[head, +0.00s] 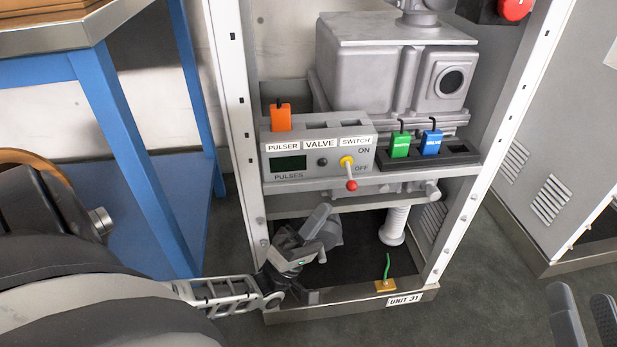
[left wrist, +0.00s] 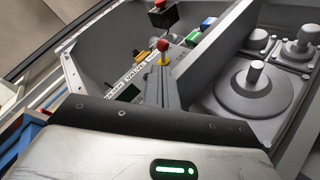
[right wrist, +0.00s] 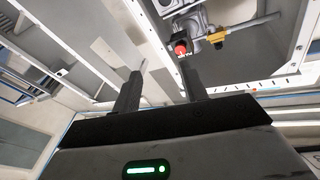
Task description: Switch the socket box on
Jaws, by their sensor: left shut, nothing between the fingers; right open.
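The grey socket box (head: 315,155) sits on a shelf in the rack, with PULSER, VALVE and SWITCH labels. Its switch lever (head: 349,173) has a yellow base and a red tip, and points down beside OFF, with ON above. The red tip also shows in the left wrist view (left wrist: 163,45), just beyond the fingers. My left gripper (head: 320,222) is shut and empty, below and a little left of the lever, apart from it in the head view. My right gripper (head: 584,310) is open and empty at the lower right, far from the box; its fingers show in the right wrist view (right wrist: 160,85).
An orange plug (head: 281,119) stands in the box top. Green (head: 400,145) and blue (head: 431,143) plugs stand in a black holder to the right. Rack posts (head: 232,125) flank the box. A blue-legged table (head: 120,150) stands at left.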

